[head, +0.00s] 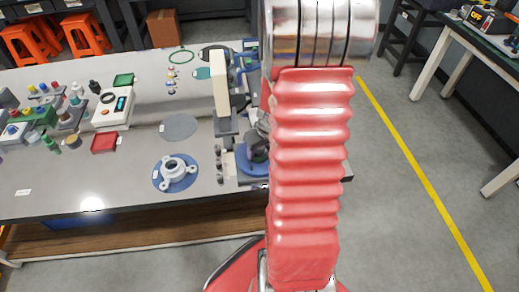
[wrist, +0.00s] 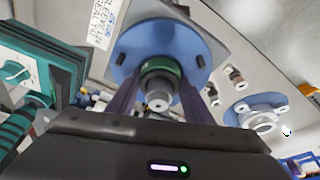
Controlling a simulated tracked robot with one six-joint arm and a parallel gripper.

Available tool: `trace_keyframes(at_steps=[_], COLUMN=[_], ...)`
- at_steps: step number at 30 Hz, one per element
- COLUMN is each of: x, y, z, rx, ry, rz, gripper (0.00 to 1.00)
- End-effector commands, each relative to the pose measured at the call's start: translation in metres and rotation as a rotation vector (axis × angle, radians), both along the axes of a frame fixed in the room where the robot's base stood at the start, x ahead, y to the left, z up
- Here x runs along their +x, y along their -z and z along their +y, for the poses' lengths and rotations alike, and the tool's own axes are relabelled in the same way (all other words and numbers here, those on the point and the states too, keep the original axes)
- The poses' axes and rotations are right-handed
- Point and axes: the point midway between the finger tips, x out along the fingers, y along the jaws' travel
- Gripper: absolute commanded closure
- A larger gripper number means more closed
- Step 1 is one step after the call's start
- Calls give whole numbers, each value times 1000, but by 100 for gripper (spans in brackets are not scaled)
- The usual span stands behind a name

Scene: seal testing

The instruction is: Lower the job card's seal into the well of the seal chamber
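In the wrist view my gripper (wrist: 160,82) has its two dark fingers on either side of a green ring-shaped seal (wrist: 163,67), and appears shut on it. A pale metal cylinder (wrist: 157,101) shows at the seal's near side. Behind the seal is a round blue flange with dark holes (wrist: 187,45), which looks like the seal chamber; its well is hidden. I cannot tell how far apart seal and flange are. A white card with writing (wrist: 104,22) lies beside the flange. In the head view my arm hides the gripper and seal.
A white three-lobed housing (head: 177,168) stands on a blue disc left of my arm. A cream upright block (head: 221,84) stands close by. Trays, a meter (head: 113,108) and small bottles fill the table's left side. The front left tabletop (head: 60,185) is mostly clear.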

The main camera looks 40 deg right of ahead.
Motion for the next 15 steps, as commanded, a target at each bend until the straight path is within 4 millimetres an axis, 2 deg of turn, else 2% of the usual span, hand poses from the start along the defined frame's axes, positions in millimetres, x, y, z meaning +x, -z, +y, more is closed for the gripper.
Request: trace_keyframes(at_steps=[2, 9, 15], x=[1, 0, 0], y=[0, 0, 0], z=[0, 0, 0], rx=[1, 0, 0], ry=[0, 0, 0], rz=[-1, 0, 0], gripper=[48, 32, 31])
